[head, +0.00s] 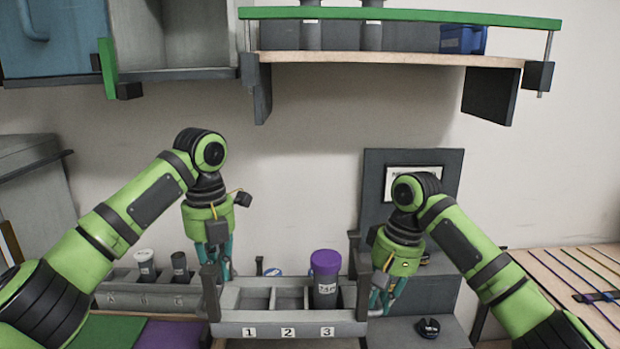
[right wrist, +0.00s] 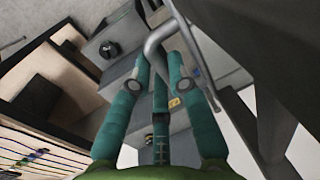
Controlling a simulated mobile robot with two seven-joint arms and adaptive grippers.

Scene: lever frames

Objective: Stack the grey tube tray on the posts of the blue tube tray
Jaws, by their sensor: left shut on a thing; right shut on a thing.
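A grey tube tray (head: 268,331) with labels 1, 2 and 3 is in the front middle of the head view. A tube with a purple cap (head: 325,264) stands in its compartment 3; compartments 1 and 2 look empty. My left gripper (head: 219,264) is shut on its left end. My right gripper (head: 383,296) is shut on its right end; a bent grey handle (right wrist: 160,38) shows between the fingers in the right wrist view. Behind left stands another greyish tray (head: 125,299) with letter labels, partly hidden. I cannot make out a clearly blue tray or its posts.
A white-capped tube (head: 145,264) and a dark-capped tube (head: 180,266) stand in the lettered tray. A grey stand (head: 377,184) with a sign is behind my right gripper. A shelf (head: 390,59) hangs above. A wooden rack (head: 570,275) is at right.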

